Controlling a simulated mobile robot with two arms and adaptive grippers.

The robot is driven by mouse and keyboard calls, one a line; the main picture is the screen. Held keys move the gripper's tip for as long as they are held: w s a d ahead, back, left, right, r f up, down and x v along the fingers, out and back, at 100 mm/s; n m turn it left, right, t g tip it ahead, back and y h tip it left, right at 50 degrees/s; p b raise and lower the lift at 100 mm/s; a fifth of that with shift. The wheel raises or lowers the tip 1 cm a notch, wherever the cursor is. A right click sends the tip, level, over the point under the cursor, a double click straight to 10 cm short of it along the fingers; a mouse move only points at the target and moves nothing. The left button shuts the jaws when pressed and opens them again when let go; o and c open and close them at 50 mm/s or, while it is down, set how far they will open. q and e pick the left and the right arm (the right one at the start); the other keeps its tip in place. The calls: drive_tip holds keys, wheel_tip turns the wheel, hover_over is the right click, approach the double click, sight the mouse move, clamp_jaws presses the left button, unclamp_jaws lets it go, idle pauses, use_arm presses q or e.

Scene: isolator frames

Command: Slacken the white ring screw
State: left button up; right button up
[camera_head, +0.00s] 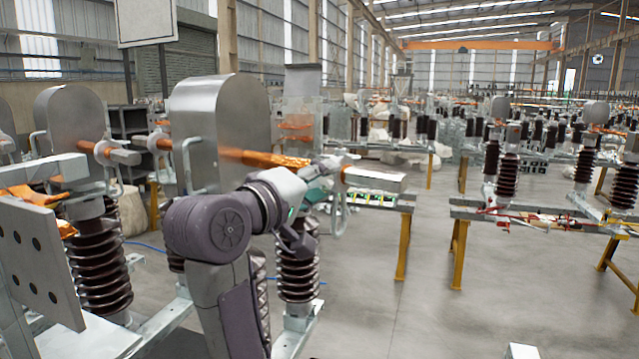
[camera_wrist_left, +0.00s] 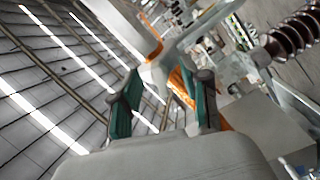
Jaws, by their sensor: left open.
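My left gripper (camera_head: 322,178) is at the right end of a copper-coloured bar in the head view, partly hidden by my own wrist. In the left wrist view, its two teal-padded fingers (camera_wrist_left: 165,103) are apart. A pale grey part (camera_wrist_left: 154,76) and the orange bar (camera_wrist_left: 183,84) show beyond and between the fingers; I cannot tell how far away they are. A pale ring-like loop (camera_head: 340,216) hangs just below the gripper in the head view. I cannot tell for sure which part is the white ring screw. My right gripper is not in view.
A rounded metal plate (camera_head: 222,115) stands left of the gripper. Brown ribbed insulators (camera_head: 98,265) stand on frames at left. More isolator frames on yellow legs (camera_head: 458,240) stand at right. The grey floor (camera_head: 425,300) between is clear.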

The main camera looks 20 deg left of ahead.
use_arm(q)
drive_tip(key=v, duration=0.7)
drive_tip(key=shift+s, duration=0.25)
